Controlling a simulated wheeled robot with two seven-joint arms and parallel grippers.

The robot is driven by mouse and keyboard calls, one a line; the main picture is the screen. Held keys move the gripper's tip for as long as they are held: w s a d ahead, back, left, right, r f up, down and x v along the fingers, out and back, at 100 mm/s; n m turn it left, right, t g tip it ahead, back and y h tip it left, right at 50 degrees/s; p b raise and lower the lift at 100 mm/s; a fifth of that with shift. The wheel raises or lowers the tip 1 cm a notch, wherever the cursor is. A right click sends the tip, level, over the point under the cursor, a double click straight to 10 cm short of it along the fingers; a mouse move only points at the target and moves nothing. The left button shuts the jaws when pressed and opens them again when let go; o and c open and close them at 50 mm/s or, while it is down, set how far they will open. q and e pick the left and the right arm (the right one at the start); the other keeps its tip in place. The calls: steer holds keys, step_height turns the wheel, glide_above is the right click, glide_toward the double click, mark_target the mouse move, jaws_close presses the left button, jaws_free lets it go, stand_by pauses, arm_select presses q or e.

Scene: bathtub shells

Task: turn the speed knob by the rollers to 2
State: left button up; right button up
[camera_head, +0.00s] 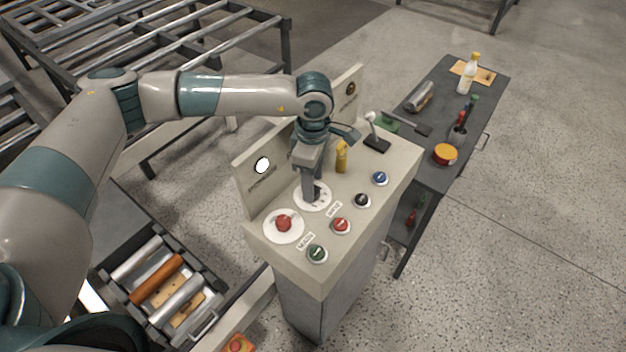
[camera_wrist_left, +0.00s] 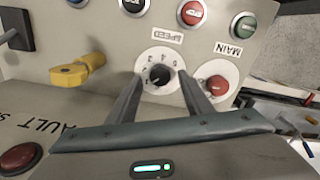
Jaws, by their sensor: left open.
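The speed knob (camera_wrist_left: 159,75) is small and black, on a white round dial marked with small numerals. In the wrist view the "SPEED" label (camera_wrist_left: 165,37) beside it appears upside down. In the head view my gripper mostly hides the knob, and only its white dial (camera_head: 320,203) shows. My left gripper (camera_head: 311,194) points down at the dial on the beige control panel. In the wrist view its two fingers (camera_wrist_left: 162,90) are open, one on each side of the knob. I cannot tell whether they touch it, nor which number it points at. My right gripper is not in view.
A red button (camera_head: 283,223) sits close beside the dial. Green (camera_head: 317,253), red (camera_head: 341,225), black (camera_head: 362,200) and blue (camera_head: 380,178) buttons line the front. A yellow handle (camera_head: 342,157) stands behind. A crate of rollers (camera_head: 212,282) is lower left; a dark bench (camera_head: 437,94) is right.

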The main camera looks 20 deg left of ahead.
arm_select(q)
steer(key=shift+f, duration=1.15)
steer(key=shift+c, duration=0.3)
steer(key=c, duration=1)
